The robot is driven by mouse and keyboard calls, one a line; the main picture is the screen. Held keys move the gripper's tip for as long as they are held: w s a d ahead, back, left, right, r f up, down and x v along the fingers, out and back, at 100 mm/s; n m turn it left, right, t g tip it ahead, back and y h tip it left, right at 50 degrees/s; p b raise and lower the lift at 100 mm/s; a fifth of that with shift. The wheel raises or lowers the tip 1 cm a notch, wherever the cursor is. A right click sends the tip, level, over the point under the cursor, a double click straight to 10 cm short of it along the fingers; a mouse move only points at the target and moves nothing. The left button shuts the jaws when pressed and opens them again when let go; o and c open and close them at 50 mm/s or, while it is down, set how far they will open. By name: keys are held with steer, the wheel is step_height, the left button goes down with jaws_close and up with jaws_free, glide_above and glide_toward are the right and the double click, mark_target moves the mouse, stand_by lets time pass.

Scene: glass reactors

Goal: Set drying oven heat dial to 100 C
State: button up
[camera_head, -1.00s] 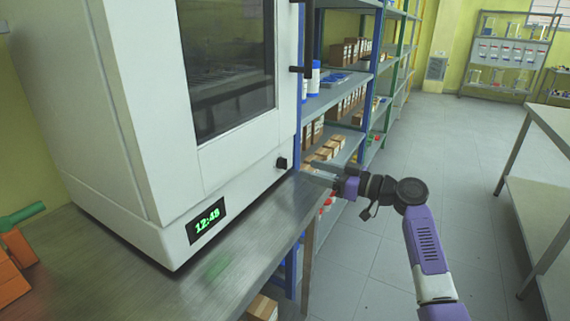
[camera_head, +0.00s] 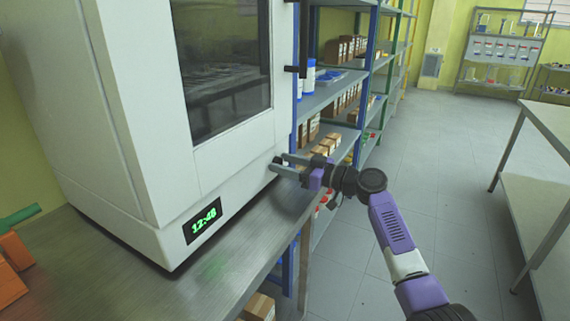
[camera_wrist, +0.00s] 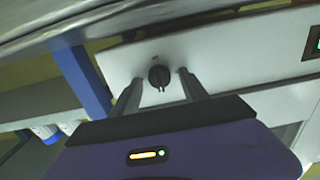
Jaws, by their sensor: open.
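The white drying oven (camera_head: 110,120) stands on a metal bench, with a dark window in its door and a green clock display (camera_head: 203,220) reading about 12:48. Its black heat dial (camera_wrist: 159,76) shows in the wrist view on the white front panel, between my two fingers. My gripper (camera_head: 280,164) is at the lower right of the oven front, open, with one finger on each side of the dial. In the head view the fingers mostly hide the dial. I cannot tell whether the fingers touch it, nor read any scale.
The metal bench (camera_head: 225,262) runs under the oven, its edge just below my gripper. Shelves (camera_head: 335,95) with boxes and bottles stand close behind the gripper. A table (camera_head: 545,185) is at the right, with clear floor between.

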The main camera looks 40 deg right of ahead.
jaws_close()
steer(key=shift+m, duration=0.3)
